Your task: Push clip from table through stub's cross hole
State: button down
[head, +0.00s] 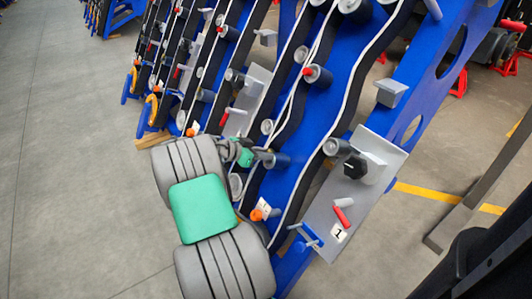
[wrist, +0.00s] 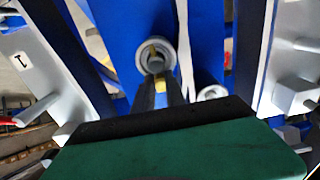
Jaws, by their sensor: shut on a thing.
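My gripper (head: 265,156) reaches in beside a blue-and-grey stub (head: 278,160) on the blue chassis in the head view. In the wrist view my gripper (wrist: 161,88) has its dark fingers close together, shut on a small yellowish piece, likely the clip (wrist: 160,86). The grey round end of the stub (wrist: 142,56) faces the camera just beyond the fingertips. A yellowish bit also shows at the stub's face; I cannot tell if it is part of the clip. The cross hole is not clearly visible. Contact between clip and stub cannot be told.
A grey plate (head: 322,215) with a black knob (head: 355,166), a red-handled lever (head: 342,215) and a "1" label is to the right. Several stubs and black wavy hoses line the blue beams. Another round stub end (wrist: 212,93) sits right of the fingers. Open floor (head: 70,170) lies left.

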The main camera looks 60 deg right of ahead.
jog(key=shift+w+a+f, duration=0.1)
jog(key=shift+a+f, duration=0.05)
jog(key=shift+f, duration=0.15)
jog(key=c, duration=1.3)
grip_release()
jog(key=p+v, duration=0.2)
jog(key=v, duration=0.5)
jog(key=shift+w+a+r, duration=0.2)
jog(key=shift+a, duration=0.1)
